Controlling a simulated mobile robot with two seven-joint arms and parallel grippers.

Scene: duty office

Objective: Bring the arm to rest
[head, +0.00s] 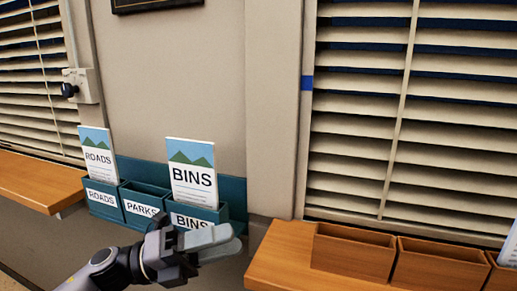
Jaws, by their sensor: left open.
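My left gripper (215,243) is in the lower middle of the head view, its arm coming in from the bottom left. It is open, and nothing shows between its fingers. It is in front of the teal leaflet rack (233,190) and overlaps the lower part of the BINS pocket in the picture. A BINS leaflet (192,176) stands in the BINS pocket (197,213). A ROADS leaflet (98,155) stands in the ROADS pocket (102,198). The PARKS pocket (141,208) between them shows no leaflet. My right gripper is not in view.
A wooden ledge (268,265) at the right carries brown wooden boxes (352,252); a leaflet (509,248) shows at the right edge. Another wooden ledge (35,180) is at the left. Blinds (360,120) cover the windows. A switch box (82,86) is on the wall.

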